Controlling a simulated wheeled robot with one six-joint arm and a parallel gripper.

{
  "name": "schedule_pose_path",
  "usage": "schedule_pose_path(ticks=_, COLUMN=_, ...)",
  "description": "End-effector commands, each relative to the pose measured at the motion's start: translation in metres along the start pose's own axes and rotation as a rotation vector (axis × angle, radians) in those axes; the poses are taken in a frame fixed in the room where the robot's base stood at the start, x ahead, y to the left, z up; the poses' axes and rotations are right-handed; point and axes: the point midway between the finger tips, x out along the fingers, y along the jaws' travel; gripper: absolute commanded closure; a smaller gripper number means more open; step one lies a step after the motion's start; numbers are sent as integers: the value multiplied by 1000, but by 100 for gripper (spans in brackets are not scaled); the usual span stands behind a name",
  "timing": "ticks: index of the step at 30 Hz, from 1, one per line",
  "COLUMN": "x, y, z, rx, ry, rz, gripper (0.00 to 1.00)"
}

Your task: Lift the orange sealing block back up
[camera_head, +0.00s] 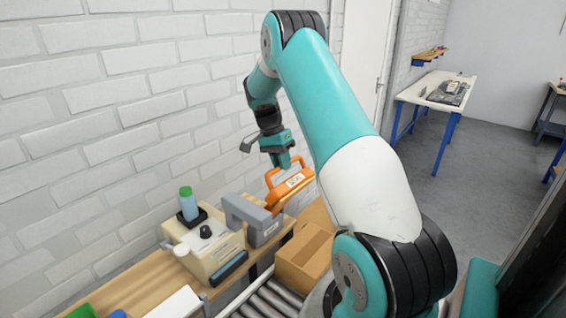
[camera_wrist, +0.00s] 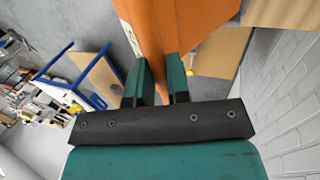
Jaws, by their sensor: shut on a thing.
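The orange sealing block (camera_head: 292,188), with a looped handle and a pale label, is near the middle of the head view. It looks tilted, its right end higher. My gripper (camera_head: 287,164) is at the top of the handle and shut on it. In the wrist view the orange block (camera_wrist: 155,28) runs up between the two fingers of my gripper (camera_wrist: 161,78). The block is close to the grey arched bracket (camera_head: 250,212) and over the cardboard box (camera_head: 304,258). I cannot tell whether its underside touches anything.
A cream machine (camera_head: 208,250) with a black knob stands left of the bracket, a green-capped bottle (camera_head: 188,204) behind it. A roller conveyor (camera_head: 262,302) runs under the box. A white brick wall (camera_head: 120,110) is close behind. A blue-legged table (camera_head: 425,95) stands far right.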

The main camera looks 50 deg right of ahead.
Motion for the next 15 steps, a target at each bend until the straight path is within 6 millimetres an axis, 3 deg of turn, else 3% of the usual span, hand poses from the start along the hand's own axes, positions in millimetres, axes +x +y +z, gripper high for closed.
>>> schedule_pose_path(ticks=1, x=0, y=-9, z=3, rx=-20, ry=11, rz=-20, gripper=100)
schedule_pose_path(ticks=5, x=-1, y=-9, z=2, rx=-19, ry=11, rz=-21, gripper=100)
schedule_pose_path(ticks=6, x=-1, y=-9, z=2, rx=-19, ry=11, rz=-21, gripper=76)
schedule_pose_path(ticks=9, x=-1, y=-8, z=1, rx=-18, ry=10, rz=-20, gripper=58)
schedule_pose_path(ticks=15, x=-1, y=-5, z=-1, rx=-13, ry=7, rz=-18, gripper=58)
